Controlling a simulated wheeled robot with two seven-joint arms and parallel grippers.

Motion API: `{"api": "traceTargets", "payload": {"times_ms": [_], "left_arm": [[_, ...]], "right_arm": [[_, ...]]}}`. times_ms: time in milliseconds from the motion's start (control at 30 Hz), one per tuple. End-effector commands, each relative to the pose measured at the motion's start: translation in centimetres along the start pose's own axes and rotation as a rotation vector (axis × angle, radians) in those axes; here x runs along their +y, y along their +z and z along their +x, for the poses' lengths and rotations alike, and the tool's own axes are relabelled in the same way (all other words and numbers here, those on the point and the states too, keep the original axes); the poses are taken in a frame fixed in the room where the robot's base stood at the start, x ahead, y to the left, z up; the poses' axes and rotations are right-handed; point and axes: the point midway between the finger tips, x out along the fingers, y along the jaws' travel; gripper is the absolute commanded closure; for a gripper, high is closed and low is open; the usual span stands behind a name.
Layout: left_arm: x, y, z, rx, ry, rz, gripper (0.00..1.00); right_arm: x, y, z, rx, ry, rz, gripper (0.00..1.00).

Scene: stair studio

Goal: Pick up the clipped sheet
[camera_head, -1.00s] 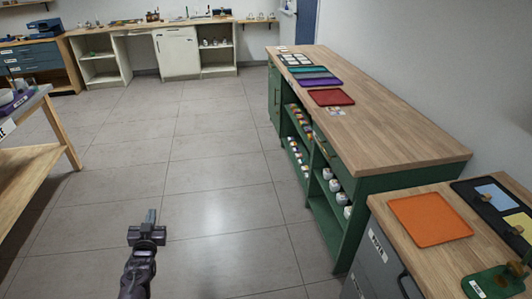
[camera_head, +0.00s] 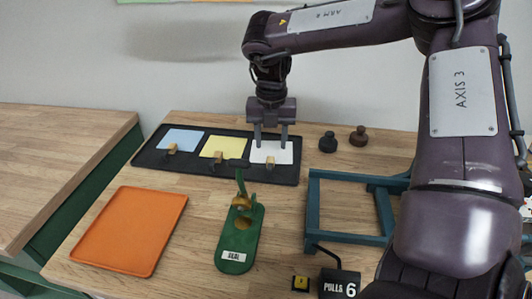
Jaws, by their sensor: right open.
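Three sheets lie side by side on a long black tray (camera_head: 150,159): a blue sheet (camera_head: 184,138), a yellow sheet (camera_head: 226,145) and a white sheet (camera_head: 271,151). Each has a small brass-coloured clip at its front edge, such as the clip (camera_head: 270,162) on the white sheet. My right gripper (camera_head: 271,144) points down over the white sheet with its two fingers apart and nothing seen between them. I cannot tell whether the fingertips touch the sheet. My left gripper is out of view.
A green hand press labelled SEAL (camera_head: 238,240) stands in front of the tray. An orange mat (camera_head: 130,230) lies left. A teal frame (camera_head: 345,238), a dark stamp (camera_head: 328,142), a brown stamp (camera_head: 358,138) and a black "PULLS 6" counter (camera_head: 340,284) are right. Bare wood lies between mat and press.

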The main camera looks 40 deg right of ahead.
Motion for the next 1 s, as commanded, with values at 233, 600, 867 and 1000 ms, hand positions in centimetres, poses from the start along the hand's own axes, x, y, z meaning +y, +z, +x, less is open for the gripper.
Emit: {"api": "traceTargets", "payload": {"times_ms": [233, 600, 867, 1000], "left_arm": [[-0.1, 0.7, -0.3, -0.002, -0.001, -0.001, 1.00], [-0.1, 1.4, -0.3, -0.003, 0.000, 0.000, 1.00], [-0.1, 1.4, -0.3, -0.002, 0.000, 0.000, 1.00], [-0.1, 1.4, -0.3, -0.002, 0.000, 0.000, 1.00]], "right_arm": [[0.0, 0.4, 3.1, 0.004, -0.001, 0.003, 0.55], [0.1, 0.7, 6.1, -0.002, 0.003, 0.003, 0.55], [0.1, 0.7, 6.1, -0.002, 0.003, 0.003, 0.73], [0.1, 0.7, 6.1, -0.003, 0.003, 0.003, 0.91]]}}
